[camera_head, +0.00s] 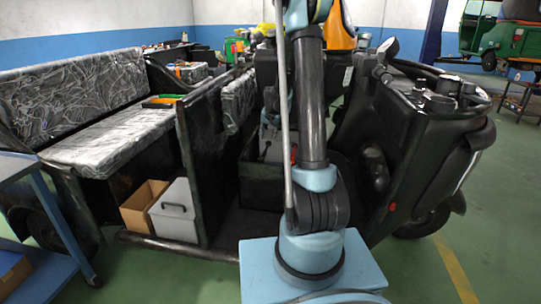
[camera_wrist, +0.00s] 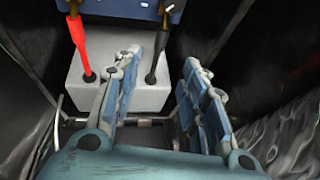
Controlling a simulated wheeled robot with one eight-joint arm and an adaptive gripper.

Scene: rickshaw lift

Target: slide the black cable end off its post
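In the wrist view a light grey battery box (camera_wrist: 112,68) stands ahead of my gripper. The black cable (camera_wrist: 162,45) comes down to the right side of the box top, and its black end (camera_wrist: 151,79) sits on a post there; the post itself is hidden. A red cable (camera_wrist: 80,45) comes down to a dark end on the left side. My gripper (camera_wrist: 160,60) is open and empty, with one finger on either side of the black cable in the picture. I cannot tell how far the fingertips are from it. The gripper cannot be made out in the head view.
A blue panel (camera_wrist: 115,8) is above the battery. Dark walls close in on both sides, with crinkled plastic (camera_wrist: 285,140) at lower right. The head view shows the black rickshaw (camera_head: 400,150), its wrapped seat (camera_head: 115,140), a grey box (camera_head: 174,212) and a cardboard box (camera_head: 137,208).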

